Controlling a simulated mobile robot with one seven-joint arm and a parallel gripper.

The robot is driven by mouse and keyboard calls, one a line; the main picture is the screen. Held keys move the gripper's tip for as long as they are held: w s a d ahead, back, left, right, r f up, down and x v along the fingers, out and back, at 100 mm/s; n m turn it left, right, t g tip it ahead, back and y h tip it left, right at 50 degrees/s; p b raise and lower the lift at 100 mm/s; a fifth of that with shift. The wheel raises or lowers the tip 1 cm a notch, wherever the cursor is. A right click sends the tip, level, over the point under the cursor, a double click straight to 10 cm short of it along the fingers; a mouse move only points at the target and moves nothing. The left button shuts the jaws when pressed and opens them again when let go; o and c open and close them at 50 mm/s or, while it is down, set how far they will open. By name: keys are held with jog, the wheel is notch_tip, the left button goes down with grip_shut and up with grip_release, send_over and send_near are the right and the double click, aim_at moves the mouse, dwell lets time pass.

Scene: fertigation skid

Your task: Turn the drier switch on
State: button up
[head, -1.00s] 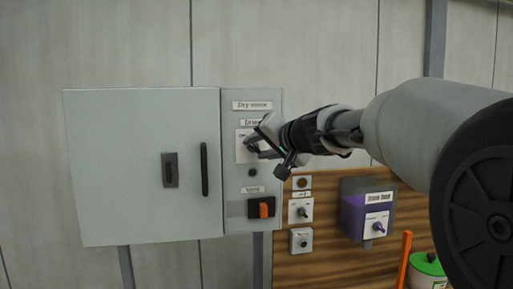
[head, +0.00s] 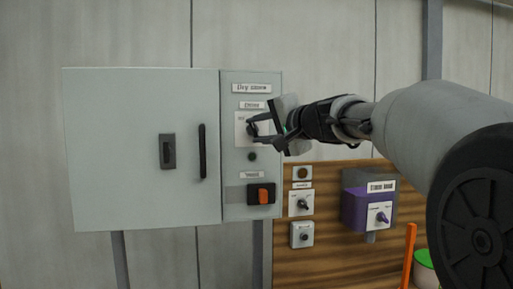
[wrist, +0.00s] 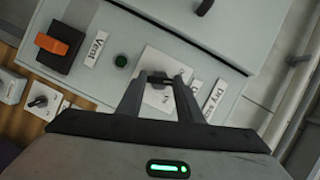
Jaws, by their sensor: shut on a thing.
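The drier switch is a dark rotary knob (wrist: 158,78) on a white square plate (head: 241,132), high on the narrow right panel of the grey cabinet. A small label (head: 252,105) sits just above the plate; its text is blurred in the head view. My gripper (head: 254,127) reaches in from the right and is shut on the knob. In the wrist view, the two fingers of my gripper (wrist: 158,84) stand on either side of the knob. The fingers partly hide the knob and plate, so its exact pointing direction is hard to tell.
Below are a dark green round indicator (head: 252,156) and an orange vent switch (head: 262,195). The cabinet door has a black handle (head: 203,151). Small switch boxes and a purple box (head: 356,209) hang on the wooden board at lower right.

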jog(key=m+b, duration=0.1)
jog(key=b, duration=0.1)
jog(key=f+m+t+y+b, duration=0.1)
jog(key=m+b, duration=0.1)
jog(key=b, duration=0.1)
jog(key=m+b, duration=0.2)
jog(key=m+t+b, duration=0.1)
jog(key=m+b, duration=0.1)
jog(key=shift+f+y+b, duration=0.2)
jog(key=shift+y+b, duration=0.1)
jog(key=shift+b, duration=0.05)
jog(key=m+t+b, duration=0.2)
jog(key=m+b, duration=0.2)
jog(key=b, duration=0.1)
jog(key=shift+a+m, duration=0.1)
jog(key=shift+m, duration=0.3)
jog(key=shift+r+m+t+b, duration=0.15)
jog(key=shift+m+t+b, duration=0.25)
jog(key=shift+m, duration=0.2)
jog(key=shift+h, duration=0.5)
jog(key=o, duration=1)
jog(key=shift+o, duration=0.4)
jog(key=shift+r, duration=0.1)
